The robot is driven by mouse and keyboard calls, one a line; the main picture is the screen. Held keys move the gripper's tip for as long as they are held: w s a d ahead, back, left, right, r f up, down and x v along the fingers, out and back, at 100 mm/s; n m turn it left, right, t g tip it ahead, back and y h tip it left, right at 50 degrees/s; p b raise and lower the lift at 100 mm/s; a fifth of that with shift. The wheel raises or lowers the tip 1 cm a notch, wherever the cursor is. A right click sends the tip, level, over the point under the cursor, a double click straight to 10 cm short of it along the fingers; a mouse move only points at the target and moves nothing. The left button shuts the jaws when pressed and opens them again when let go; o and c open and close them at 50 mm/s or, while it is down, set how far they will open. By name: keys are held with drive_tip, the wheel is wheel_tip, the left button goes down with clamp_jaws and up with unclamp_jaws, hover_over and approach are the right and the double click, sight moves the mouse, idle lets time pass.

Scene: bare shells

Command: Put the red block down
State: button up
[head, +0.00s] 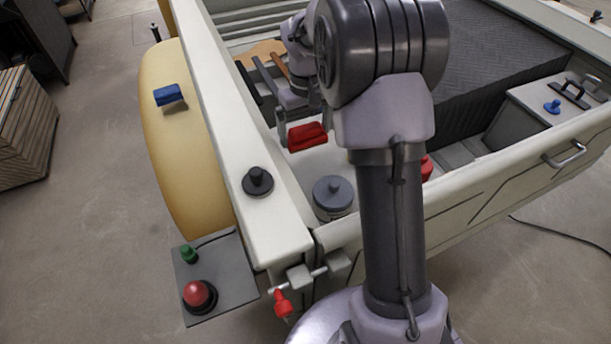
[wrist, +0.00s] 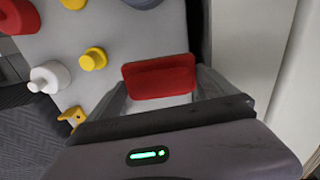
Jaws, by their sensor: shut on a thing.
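The red block (head: 307,137) is between the two fingers of my gripper (head: 305,124), which is shut on it. In the head view they are inside the pale vehicle shell (head: 228,120), behind the grey round lidded thing (head: 333,196). The red block also shows in the wrist view (wrist: 158,76), lying across between the fingers, over a pale surface (wrist: 115,20). I cannot tell whether the block touches anything beneath it. My arm hides part of the shell to the right.
A black knob (head: 258,182) stands on the shell's near left rail. A blue block (head: 168,95) sits on the yellow fender (head: 180,150). In the wrist view, yellow knobs (wrist: 93,59) and a white knob (wrist: 50,77) stand left of the red block. A dark ribbed surface (head: 495,60) lies right.

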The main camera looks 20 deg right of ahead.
sight(305, 166)
wheel_tip(305, 166, down, 10)
drive_tip(key=b, duration=0.3)
drive_tip(key=shift+r, duration=0.1)
drive_tip(key=shift+s, duration=0.1)
